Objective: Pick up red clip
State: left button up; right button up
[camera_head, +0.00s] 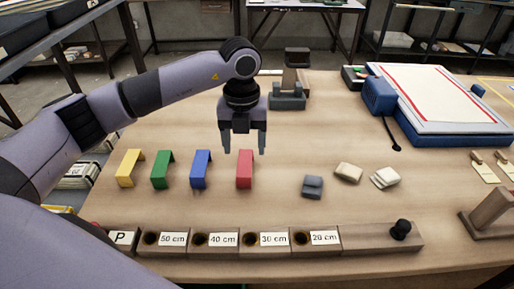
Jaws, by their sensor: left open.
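The red clip (245,169) stands on the wooden table, at the right end of a row of coloured clips. My left gripper (244,151) is open, pointing down, with its two fingertips just above or behind the red clip in the picture. Nothing shows between the fingers. I cannot tell whether the fingertips touch the clip. My right gripper does not show.
Blue (201,168), green (163,168) and yellow (131,168) clips stand left of the red one. A labelled wooden rail (365,238) runs along the front. Small blocks (313,186) lie to the right. A blue-edged board (440,98) is at the back right.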

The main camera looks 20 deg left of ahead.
aim_at(244, 165)
pick_arm(q)
jog(key=shift+w+a, duration=0.1)
jog(key=shift+w, duration=0.3)
jog(key=shift+w+f, duration=0.15)
jog(key=f, duration=0.4)
jog(key=f+p, duration=0.1)
jog(key=f, duration=0.1)
jog(key=shift+a+f, duration=0.3)
jog(key=c, duration=0.8)
